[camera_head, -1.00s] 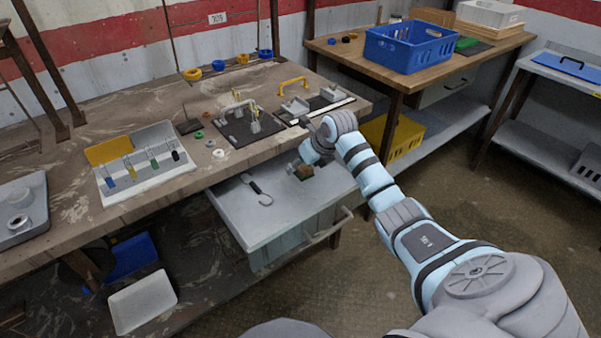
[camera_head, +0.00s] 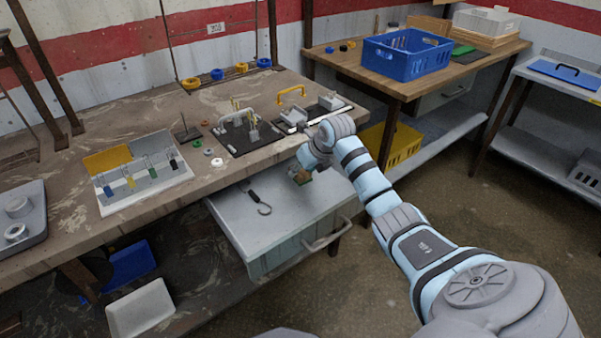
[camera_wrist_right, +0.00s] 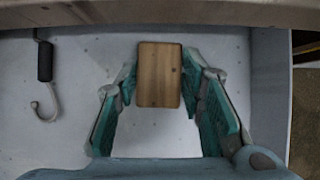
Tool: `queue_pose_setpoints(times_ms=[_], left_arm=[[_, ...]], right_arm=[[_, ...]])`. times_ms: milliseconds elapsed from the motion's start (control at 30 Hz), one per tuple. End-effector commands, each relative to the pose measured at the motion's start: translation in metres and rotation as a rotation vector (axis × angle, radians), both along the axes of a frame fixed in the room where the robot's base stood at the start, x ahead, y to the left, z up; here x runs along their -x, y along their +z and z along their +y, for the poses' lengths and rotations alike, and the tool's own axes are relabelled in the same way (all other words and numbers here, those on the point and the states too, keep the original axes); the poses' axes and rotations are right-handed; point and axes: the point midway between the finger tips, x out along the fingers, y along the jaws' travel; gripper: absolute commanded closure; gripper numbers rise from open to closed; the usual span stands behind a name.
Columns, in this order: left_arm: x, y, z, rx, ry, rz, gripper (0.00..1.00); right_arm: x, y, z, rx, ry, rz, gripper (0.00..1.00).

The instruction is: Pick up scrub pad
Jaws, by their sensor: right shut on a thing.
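The scrub pad (camera_wrist_right: 160,75) shows in the right wrist view as a rectangular block with a brown, wood-grained top. It is inside the open drawer, and a small part of it shows in the head view (camera_head: 301,178) below my right wrist. My right gripper (camera_wrist_right: 160,78) is shut on the pad, with one teal-lined finger on each of its long sides. In the head view my right gripper (camera_head: 300,170) is at the drawer's back right, partly hidden by the wrist. I cannot tell whether the pad touches the drawer floor. My left gripper is not in view.
The pulled-out drawer (camera_head: 235,212) also holds a hook with a black handle (camera_head: 258,200), left of the pad. The workbench edge (camera_wrist_right: 200,12) overhangs the drawer's back. Fixtures (camera_head: 240,135) stand on the bench above. The drawer floor between hook and pad is clear.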

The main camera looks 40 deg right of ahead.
Motion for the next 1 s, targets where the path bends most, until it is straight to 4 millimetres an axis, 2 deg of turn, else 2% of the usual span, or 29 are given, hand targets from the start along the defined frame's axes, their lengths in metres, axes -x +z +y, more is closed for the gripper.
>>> queue_pose_setpoints(times_ms=[167,600,767,1000], left_arm=[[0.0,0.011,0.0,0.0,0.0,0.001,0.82],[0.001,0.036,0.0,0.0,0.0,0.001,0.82],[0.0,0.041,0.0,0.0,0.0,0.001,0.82],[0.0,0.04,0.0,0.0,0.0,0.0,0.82]], right_arm=[[-0.001,0.04,-0.001,0.002,0.0,-0.003,0.92],[0.0,0.16,0.0,0.0,0.0,-0.003,0.92],[0.0,0.183,-0.001,0.0,-0.001,-0.001,0.92],[0.0,0.186,0.0,0.001,-0.001,0.001,0.92]])
